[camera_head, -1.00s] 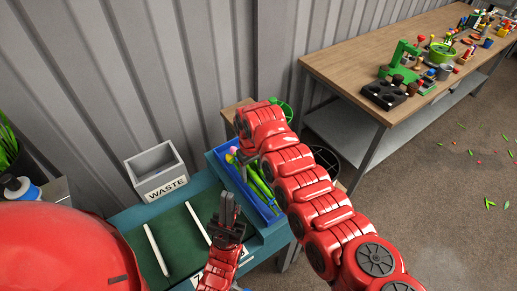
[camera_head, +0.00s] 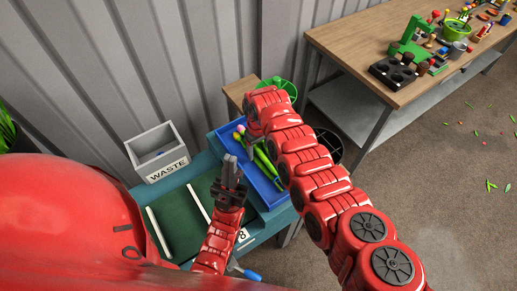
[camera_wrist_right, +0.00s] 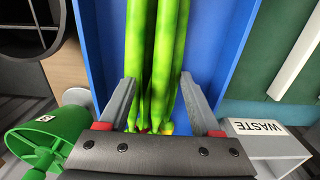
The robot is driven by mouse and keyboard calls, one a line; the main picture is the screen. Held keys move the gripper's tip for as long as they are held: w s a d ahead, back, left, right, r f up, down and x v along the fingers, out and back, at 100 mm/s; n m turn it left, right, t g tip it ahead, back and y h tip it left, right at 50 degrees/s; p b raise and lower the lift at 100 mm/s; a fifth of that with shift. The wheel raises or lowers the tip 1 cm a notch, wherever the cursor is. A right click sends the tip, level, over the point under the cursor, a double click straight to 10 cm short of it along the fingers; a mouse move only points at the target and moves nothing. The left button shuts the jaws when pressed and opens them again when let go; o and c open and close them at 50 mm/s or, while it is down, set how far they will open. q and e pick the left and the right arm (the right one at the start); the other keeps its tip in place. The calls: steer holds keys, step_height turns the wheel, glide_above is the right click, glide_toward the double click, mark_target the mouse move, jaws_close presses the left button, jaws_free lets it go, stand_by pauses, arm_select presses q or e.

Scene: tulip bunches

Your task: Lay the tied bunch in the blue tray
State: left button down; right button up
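The tied bunch is a bundle of green stems (camera_wrist_right: 155,60) with pink and yellow heads (camera_head: 239,132). It is in the blue tray (camera_head: 276,206), low over the tray floor; whether it rests there I cannot tell. My right gripper (camera_wrist_right: 160,82) has one finger on each side of the stems, and the stems fill the gap. Red and yellow heads show near its palm, partly hidden. The blue tray (camera_wrist_right: 215,40) lies beneath. The tie is not clear to see. My left gripper (camera_head: 231,160) is left of the tray, over the green mat, with its fingers close together and nothing visible between them.
The grey WASTE bin (camera_head: 156,150) stands behind the green mat (camera_head: 180,225) and its white strips (camera_head: 196,200). A green bucket (camera_head: 284,88) is beyond the tray. A wooden bench (camera_head: 345,45) with tools and pots is at the back right.

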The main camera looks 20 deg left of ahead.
mark_target(259, 149)
steer(key=o, duration=0.4)
steer(key=shift+w+a+f, duration=0.1)
steer(key=shift+w, duration=0.05)
steer(key=shift+c, duration=0.2)
steer(key=shift+r+p, duration=0.3)
steer(key=shift+r, duration=0.2)
steer(key=shift+r+b, duration=0.3)
steer(key=shift+r, duration=0.05)
step_height(259, 149, up, 11)
steer(key=b, duration=0.2)
